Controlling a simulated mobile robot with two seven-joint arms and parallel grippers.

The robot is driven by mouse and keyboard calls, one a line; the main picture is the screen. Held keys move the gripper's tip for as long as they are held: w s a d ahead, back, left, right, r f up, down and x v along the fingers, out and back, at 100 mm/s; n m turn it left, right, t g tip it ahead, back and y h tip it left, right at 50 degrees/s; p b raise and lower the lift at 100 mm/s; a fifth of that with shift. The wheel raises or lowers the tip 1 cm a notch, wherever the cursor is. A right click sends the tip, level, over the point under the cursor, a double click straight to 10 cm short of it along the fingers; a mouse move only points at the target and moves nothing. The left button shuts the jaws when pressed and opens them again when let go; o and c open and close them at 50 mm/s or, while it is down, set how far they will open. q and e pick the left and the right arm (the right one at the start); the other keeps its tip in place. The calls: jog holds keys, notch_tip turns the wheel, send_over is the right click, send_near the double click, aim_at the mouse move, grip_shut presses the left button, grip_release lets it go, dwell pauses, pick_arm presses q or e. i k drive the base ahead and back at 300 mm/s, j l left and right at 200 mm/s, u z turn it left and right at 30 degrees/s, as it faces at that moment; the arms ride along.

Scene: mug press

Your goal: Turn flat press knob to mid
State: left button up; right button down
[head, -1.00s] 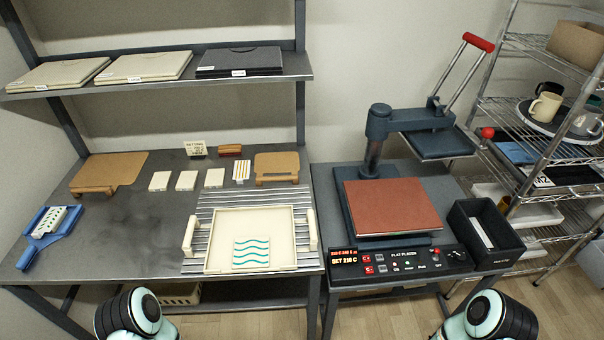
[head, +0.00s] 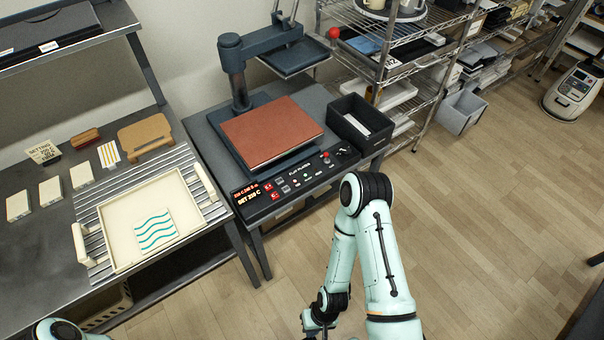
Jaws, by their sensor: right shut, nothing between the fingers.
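The flat press (head: 262,162) stands on its own small table, with a reddish-brown flat platen on top. Its black front panel (head: 290,185) carries a lit display (head: 248,195), red buttons and small labels. A dark knob (head: 342,152) sits at the panel's right end; its setting is too small to read. My right gripper (head: 318,331) is at the bottom edge, partly cut off, shut and empty, well below and apart from the panel. Only a piece of my left arm shows at the bottom left; its gripper is out of view.
A black bin (head: 360,127) stands right of the press. A wire rack (head: 425,75) is behind it. Left is a workbench (head: 40,270) with a cream tray (head: 118,248) bearing a wavy-striped sheet. Open wooden floor (head: 480,220) lies to the right.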

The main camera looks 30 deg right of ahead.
aim_at(346, 152)
jog(key=z, duration=1.45)
jog(key=l+u, duration=0.1)
jog(key=u, duration=0.3)
jog(key=i+l+u, duration=0.1)
jog(key=u, duration=0.35)
jog(key=l+u, duration=0.1)
jog(key=u, duration=0.3)
jog(key=l+u, duration=0.1)
jog(key=u, duration=0.3)
jog(key=l+u, duration=0.25)
jog(key=k+l+u, duration=0.1)
jog(key=l+u, duration=0.2)
jog(key=k+l+u, duration=0.25)
jog(key=l, duration=0.2)
jog(key=i, duration=0.1)
